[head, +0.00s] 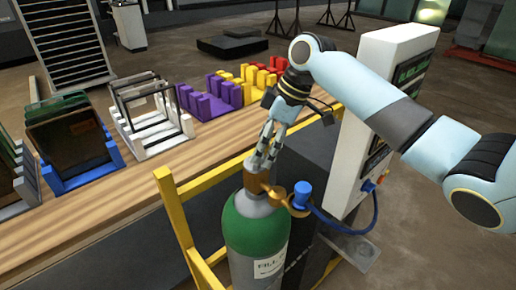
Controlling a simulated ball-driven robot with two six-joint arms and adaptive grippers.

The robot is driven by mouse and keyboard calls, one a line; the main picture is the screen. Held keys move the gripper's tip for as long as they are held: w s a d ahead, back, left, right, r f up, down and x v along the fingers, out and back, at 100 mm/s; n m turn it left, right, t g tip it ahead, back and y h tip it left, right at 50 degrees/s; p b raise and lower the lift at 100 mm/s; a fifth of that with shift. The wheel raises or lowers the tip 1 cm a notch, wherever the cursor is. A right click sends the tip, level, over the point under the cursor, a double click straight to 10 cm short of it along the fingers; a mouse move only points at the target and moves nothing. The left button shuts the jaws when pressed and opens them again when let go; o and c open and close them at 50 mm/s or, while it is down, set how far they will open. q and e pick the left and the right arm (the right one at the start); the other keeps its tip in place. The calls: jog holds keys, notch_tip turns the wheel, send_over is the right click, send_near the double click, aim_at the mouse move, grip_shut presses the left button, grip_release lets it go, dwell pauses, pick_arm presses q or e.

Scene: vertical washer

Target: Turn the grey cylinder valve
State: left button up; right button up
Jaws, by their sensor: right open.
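A green gas cylinder (258,240) with a grey shoulder stands upright at the lower middle. Its brass valve (256,181) sits on top, with a brass fitting leading right to a blue knob (302,192). The grey valve handle is mostly hidden behind the fingers. My right gripper (263,161) comes down from above, its fingers close around the top of the valve. It is open, and I cannot tell whether the fingers touch the valve. My left gripper is not in view.
A yellow frame (178,222) borders the cylinder. A white control box (372,120) stands close on the right, with a blue hose (345,225). A wooden table (130,192) on the left holds white, blue, purple and yellow racks (158,125).

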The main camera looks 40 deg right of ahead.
jog(key=x, duration=0.3)
jog(key=shift+w, duration=0.1)
jog(key=shift+f, duration=0.1)
jog(key=shift+c, duration=0.4)
jog(key=c, duration=1.1)
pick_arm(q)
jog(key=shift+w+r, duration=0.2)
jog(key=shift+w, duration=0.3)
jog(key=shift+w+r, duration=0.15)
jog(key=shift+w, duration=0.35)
